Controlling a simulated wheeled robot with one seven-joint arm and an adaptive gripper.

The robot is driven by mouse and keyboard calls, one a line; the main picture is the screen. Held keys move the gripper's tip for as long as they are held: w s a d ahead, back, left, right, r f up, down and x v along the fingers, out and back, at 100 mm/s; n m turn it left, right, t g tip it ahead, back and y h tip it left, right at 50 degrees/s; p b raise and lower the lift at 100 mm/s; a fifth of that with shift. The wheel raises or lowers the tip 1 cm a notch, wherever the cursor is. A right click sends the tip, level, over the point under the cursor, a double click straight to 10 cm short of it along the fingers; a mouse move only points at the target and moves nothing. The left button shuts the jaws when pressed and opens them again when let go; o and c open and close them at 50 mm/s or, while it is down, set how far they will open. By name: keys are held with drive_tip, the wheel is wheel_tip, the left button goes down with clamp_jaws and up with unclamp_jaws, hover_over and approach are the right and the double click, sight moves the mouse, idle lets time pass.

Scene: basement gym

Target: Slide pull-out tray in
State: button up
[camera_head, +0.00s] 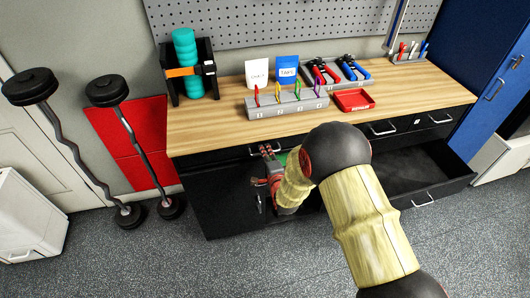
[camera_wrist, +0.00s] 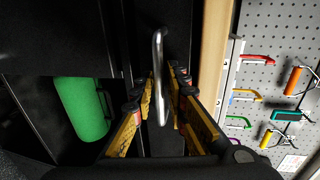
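My gripper (camera_head: 268,154) is low at the front of the workbench, by the handle (camera_head: 263,148) of the left upper drawer. In the wrist view, a metal bar handle (camera_wrist: 160,72) runs between the two fingers of my gripper (camera_wrist: 164,90). The fingers are apart, one on each side of the bar, and I see no clear grip on it. The left drawer front is partly hidden by my arm, so I cannot tell how far it is out. A black drawer (camera_head: 408,172) at the lower right stands pulled out, with its own handle (camera_head: 422,201).
The wooden benchtop (camera_head: 215,128) holds a grey rack (camera_head: 285,107), a red bin (camera_head: 353,101) and tools. A green cylinder (camera_wrist: 82,108) sits in the dark space below the handle. Barbells (camera_head: 125,145) stand at left, a blue cabinet (camera_head: 490,90) at right. Floor in front is clear.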

drive_tip(key=v, duration=1.1)
drive_tip(key=shift+s, duration=0.25)
drive_tip(key=shift+d, duration=0.1)
drive_tip(key=s+d+f+n+g+h, duration=0.15)
drive_tip(key=s+f+n+g, duration=0.4)
drive_tip(key=f, duration=0.55)
drive_tip(key=s+d+n+g+h, duration=0.1)
drive_tip(key=s+d+n+g, duration=0.3)
drive_tip(key=s, duration=0.3)
drive_tip(key=s+d+r+n, duration=0.1)
drive_tip(key=s+d+r, duration=0.3)
drive_tip(key=r, duration=0.7)
drive_tip(key=s+d+r+n+h, duration=0.1)
drive_tip(key=s+d+r, duration=0.3)
drive_tip(key=s+r, duration=0.4)
drive_tip(key=s+d+r+n, duration=0.3)
drive_tip(key=s+r, duration=0.3)
drive_tip(key=r, duration=1)
drive_tip(key=shift+s+d+r+h, duration=0.2)
drive_tip(key=shift+d+h, duration=0.15)
drive_tip(key=shift+d, duration=0.3)
